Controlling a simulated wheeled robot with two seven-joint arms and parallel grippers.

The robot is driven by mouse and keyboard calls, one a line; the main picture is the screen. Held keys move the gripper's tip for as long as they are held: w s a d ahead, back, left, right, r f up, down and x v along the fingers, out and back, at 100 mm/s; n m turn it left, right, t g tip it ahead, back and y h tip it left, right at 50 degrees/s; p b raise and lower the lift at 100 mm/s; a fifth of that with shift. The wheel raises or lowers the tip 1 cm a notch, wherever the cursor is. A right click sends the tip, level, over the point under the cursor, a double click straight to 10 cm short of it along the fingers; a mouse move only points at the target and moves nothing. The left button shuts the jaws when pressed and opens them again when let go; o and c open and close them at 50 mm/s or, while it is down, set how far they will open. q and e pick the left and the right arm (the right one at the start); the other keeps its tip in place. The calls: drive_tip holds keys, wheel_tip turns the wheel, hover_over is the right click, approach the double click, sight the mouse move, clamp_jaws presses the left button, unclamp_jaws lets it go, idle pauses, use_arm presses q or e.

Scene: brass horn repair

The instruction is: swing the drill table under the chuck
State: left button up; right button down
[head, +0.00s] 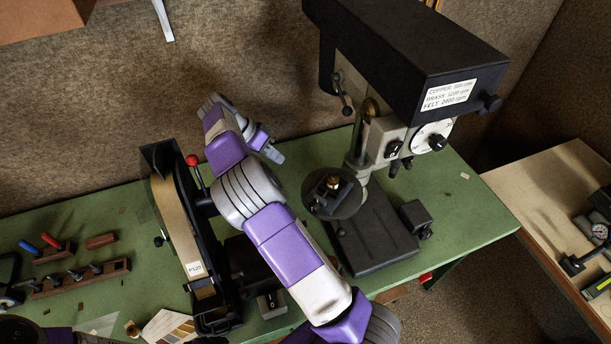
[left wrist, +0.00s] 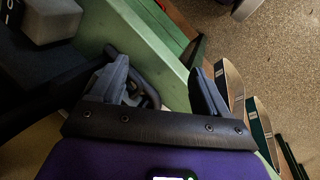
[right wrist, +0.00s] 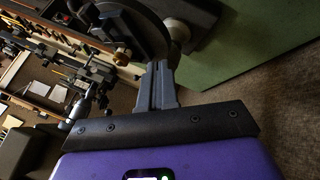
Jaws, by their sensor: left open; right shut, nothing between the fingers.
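The drill table (head: 346,208) is a dark round plate. It sits left of the drill press column (head: 358,140), out to the left of the chuck (head: 394,168). A small dark vise with a brass piece (head: 334,182) is on the plate. My right gripper (head: 279,156) is shut and empty, left of the table and apart from it in the head view. In the right wrist view its fingers (right wrist: 157,84) point toward a dark round plate (right wrist: 150,28). My left gripper (left wrist: 155,88) is open, with a black curved bar (left wrist: 147,84) partly between its fingers.
The drill press head (head: 400,60) overhangs the green bench (head: 470,205), and its dark base (head: 375,240) stands below. A belt sander (head: 178,225) with a red-knobbed lever (head: 192,160) stands to the left. A tool rack (head: 80,278) lies farther left. The bench's right end is mostly clear.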

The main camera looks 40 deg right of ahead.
approach(307, 186)
drive_tip(key=d+f, duration=0.3)
drive_tip(key=shift+w+d+f, duration=0.2)
drive_tip(key=shift+d+f, duration=0.15)
drive_tip(key=shift+f, duration=0.05)
drive_tip(key=s, duration=0.1)
drive_tip(key=s+d+b, duration=0.1)
drive_tip(key=shift+s+f, duration=0.2)
drive_tip(key=shift+s, duration=0.05)
drive_tip(key=shift+s+d, duration=0.2)
drive_tip(key=shift+s, duration=0.5)
